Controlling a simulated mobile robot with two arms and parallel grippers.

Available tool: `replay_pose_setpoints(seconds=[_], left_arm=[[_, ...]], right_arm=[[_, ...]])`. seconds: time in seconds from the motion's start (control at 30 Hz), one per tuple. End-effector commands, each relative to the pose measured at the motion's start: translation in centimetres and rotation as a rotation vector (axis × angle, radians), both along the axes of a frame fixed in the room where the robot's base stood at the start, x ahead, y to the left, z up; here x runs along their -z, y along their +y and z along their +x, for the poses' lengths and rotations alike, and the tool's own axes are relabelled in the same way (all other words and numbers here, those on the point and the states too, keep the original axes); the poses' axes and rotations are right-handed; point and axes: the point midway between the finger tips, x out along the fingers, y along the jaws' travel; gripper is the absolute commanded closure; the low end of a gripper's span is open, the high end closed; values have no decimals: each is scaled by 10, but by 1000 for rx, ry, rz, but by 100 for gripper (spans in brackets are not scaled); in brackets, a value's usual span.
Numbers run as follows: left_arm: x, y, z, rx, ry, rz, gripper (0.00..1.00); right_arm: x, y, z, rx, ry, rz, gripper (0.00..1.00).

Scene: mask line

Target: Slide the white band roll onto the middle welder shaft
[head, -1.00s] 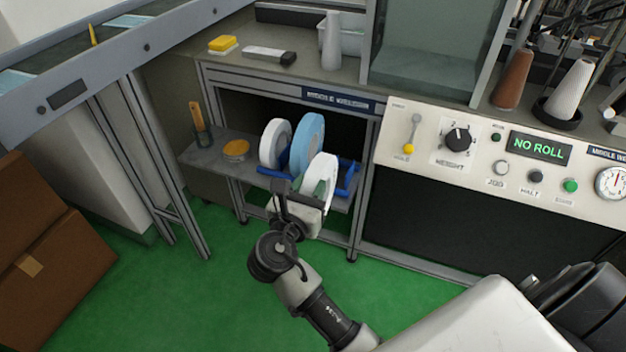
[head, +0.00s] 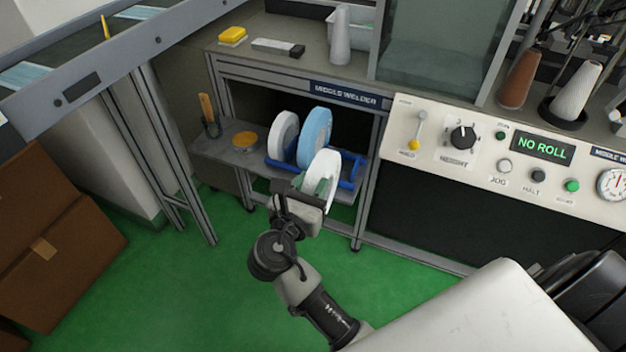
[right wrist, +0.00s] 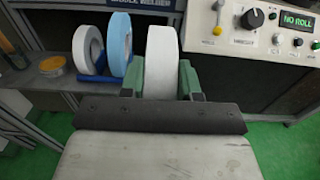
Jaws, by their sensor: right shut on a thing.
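My right gripper (head: 312,190) is shut on a white band roll (head: 324,172), held upright at the front right of the low shelf. In the right wrist view the white roll (right wrist: 161,62) stands between the green fingers (right wrist: 186,80). Its lower part is hidden by the gripper, and I cannot tell whether it touches the blue rack (head: 350,170). A light-blue roll (head: 315,130) and another white roll (head: 284,135) stand in the rack to its left. The middle welder has its sign (head: 345,94) above the dark opening; I cannot make out its shaft. My left gripper is not in view.
The control panel (head: 480,125) to the right reads NO ROLL. The shelf (head: 215,147) also holds an orange disc (head: 245,139) and a cup with a wooden-handled tool (head: 208,115). Cardboard boxes (head: 50,240) stand at left. Green floor (head: 190,300) in front is open.

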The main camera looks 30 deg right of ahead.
Motion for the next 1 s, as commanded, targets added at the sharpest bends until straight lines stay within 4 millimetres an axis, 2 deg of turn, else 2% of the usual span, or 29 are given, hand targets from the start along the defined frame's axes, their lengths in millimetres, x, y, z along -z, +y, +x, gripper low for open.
replay_pose_setpoints(seconds=[0.27,0.3,0.63,1.0], left_arm=[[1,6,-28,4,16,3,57],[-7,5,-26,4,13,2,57],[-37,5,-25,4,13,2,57],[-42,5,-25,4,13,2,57]], right_arm=[[-8,6,-5,-1,0,0,100],[-14,9,-7,-2,1,1,100],[-33,29,-24,-1,1,1,100],[-36,35,-30,0,-1,0,100]])
